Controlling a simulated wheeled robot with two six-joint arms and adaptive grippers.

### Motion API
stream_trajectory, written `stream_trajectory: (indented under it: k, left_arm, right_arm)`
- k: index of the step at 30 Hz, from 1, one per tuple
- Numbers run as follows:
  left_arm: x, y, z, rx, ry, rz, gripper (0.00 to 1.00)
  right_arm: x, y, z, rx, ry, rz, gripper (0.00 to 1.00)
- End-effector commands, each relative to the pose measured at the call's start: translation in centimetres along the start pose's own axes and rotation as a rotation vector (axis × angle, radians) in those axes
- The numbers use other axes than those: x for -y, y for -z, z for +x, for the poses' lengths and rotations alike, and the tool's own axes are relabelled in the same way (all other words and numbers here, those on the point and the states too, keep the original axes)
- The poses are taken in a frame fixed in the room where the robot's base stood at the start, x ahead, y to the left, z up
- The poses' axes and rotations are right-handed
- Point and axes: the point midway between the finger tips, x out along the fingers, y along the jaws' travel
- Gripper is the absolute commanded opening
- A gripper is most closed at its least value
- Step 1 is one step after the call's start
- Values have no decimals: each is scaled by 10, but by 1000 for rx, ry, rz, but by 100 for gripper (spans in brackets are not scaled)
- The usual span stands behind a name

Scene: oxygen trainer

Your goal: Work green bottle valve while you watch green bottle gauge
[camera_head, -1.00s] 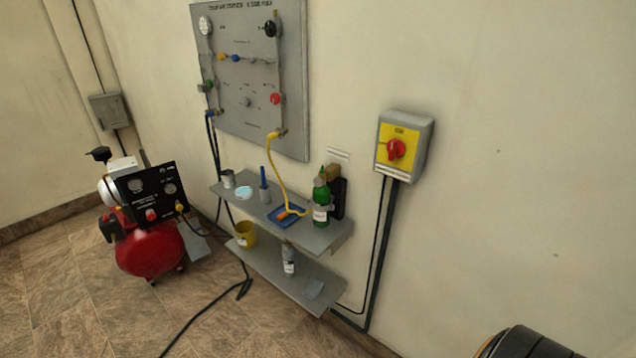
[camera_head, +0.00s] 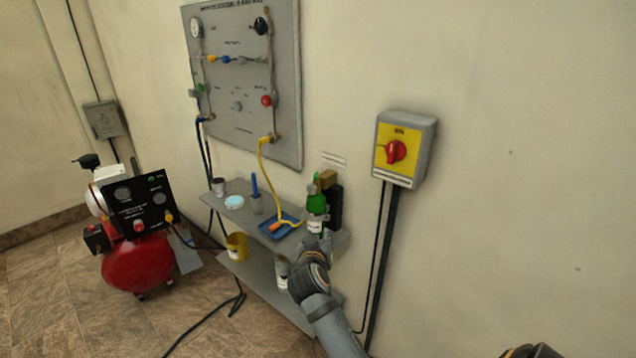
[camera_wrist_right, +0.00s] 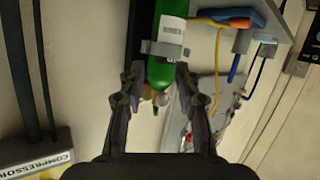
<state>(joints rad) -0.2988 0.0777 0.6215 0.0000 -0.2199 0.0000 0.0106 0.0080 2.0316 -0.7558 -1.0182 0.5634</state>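The green bottle (camera_head: 316,203) stands upright at the right end of the upper shelf, with a white label. My right gripper (camera_head: 318,242) is just in front of and below it in the head view. In the right wrist view, the green bottle (camera_wrist_right: 168,60) appears with its top pointing down. My right gripper (camera_wrist_right: 158,76) is open there, one finger on each side of the bottle's top end. Small brass and silver fittings (camera_wrist_right: 155,98) show between the fingers; I cannot tell valve from gauge. The gauge face is not readable. My left gripper is out of view.
The upper shelf (camera_head: 225,208) also holds a blue tray (camera_head: 268,233), a blue-handled tool (camera_head: 255,185) and a yellow hose (camera_head: 265,165). A grey panel (camera_head: 225,110) hangs above. A yellow switch box (camera_head: 402,150) is on the wall at right; a red compressor (camera_head: 138,263) stands left.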

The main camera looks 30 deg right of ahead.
Motion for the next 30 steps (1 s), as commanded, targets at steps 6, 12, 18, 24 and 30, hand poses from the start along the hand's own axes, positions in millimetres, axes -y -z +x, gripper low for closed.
stream_trajectory:
  k: [6,12,18,24,30]
  left_arm:
    - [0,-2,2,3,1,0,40]
    - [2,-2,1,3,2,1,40]
    - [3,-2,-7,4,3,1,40]
    - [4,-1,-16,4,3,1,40]
    - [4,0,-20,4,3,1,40]
  right_arm:
    - [1,106,1,-267,-67,134,33]
    - [0,123,-1,-313,-75,152,33]
    - [-3,134,24,-314,-77,145,33]
    - [-7,146,66,-312,-76,146,33]
    - [-9,152,92,-310,-76,148,33]
